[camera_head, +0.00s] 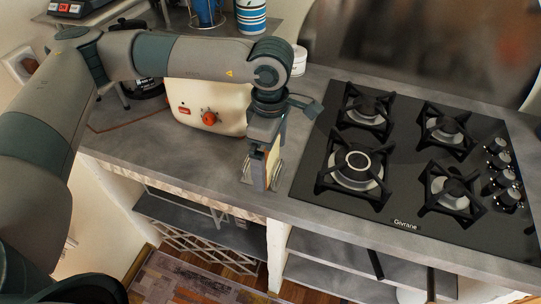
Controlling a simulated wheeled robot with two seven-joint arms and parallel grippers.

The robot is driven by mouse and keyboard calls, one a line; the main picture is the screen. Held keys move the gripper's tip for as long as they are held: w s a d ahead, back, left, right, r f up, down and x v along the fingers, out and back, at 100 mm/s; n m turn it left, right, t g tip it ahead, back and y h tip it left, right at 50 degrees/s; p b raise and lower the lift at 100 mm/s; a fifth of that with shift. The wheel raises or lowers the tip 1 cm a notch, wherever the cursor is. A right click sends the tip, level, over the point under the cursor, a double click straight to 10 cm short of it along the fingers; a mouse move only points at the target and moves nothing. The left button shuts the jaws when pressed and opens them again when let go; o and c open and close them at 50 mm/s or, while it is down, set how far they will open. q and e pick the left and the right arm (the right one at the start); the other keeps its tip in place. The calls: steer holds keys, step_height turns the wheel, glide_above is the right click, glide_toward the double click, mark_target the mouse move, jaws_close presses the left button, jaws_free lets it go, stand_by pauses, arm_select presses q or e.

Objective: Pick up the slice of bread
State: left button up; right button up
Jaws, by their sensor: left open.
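My left gripper (262,178) reaches down over the grey counter, just left of the stove, with its jaws open. A narrow tan-yellow strip (272,160) shows between its fingers; it looks like the slice of bread seen nearly edge-on. The fingers hide most of it, and I cannot tell whether they touch it. A cream toaster (208,92) with a red knob stands behind and left of the gripper, partly under my left arm. My right gripper is not in view.
A black gas stove (400,222) with several burners fills the right of the counter (325,218). Blue and striped cups (250,17) stand at the back, with a white container (299,60) nearby. Open shelves (335,278) lie below the counter's front edge. Clear counter lies left of the gripper.

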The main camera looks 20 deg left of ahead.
arm_select(q)
steer(key=shift+f, duration=0.25)
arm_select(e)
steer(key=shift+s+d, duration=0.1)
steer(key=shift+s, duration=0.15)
arm_select(q)
steer(key=c, duration=1.1)
steer(key=shift+r, duration=0.15)
